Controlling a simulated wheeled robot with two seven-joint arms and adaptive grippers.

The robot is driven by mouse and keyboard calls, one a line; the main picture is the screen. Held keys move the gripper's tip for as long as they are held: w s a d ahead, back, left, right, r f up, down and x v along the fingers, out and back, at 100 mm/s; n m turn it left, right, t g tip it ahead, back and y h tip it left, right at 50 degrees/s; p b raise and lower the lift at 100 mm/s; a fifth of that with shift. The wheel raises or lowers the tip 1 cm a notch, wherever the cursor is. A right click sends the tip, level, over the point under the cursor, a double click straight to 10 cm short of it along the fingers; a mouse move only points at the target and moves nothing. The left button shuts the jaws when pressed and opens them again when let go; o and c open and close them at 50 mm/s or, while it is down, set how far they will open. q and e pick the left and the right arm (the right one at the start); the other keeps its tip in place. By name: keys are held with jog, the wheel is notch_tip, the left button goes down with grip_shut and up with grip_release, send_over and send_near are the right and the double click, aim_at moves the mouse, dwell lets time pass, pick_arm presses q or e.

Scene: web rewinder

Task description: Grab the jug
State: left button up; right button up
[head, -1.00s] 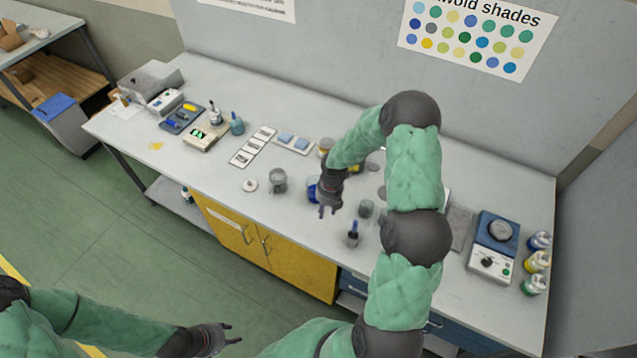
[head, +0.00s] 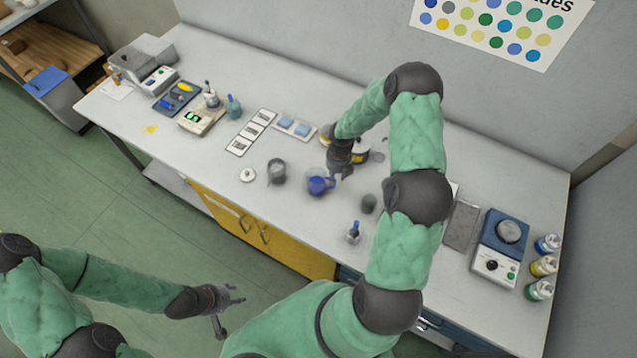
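A clear jug with blue contents (head: 318,184) stands on the bench near its middle. A grey cup-like vessel (head: 277,170) stands to its left; at this size I cannot tell whether it is also a jug. My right gripper (head: 340,175) is just to the right of the blue vessel, fingers pointing down and apart. Nothing shows between them, and I cannot tell whether they touch the vessel. My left gripper (head: 238,294) is open and empty in front of the bench, over the floor.
A white lid (head: 247,175), a dark green cup (head: 368,203) and a small bottle with a blue top (head: 353,232) stand nearby. Yellow-banded tins are partly hidden behind my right gripper. A blue stirrer-like device (head: 503,236) and several bottles are at the right.

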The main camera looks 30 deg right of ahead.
jog(key=shift+w+f, duration=0.1)
jog(key=shift+f, duration=2.65)
jog(key=shift+c, duration=0.3)
grip_shut()
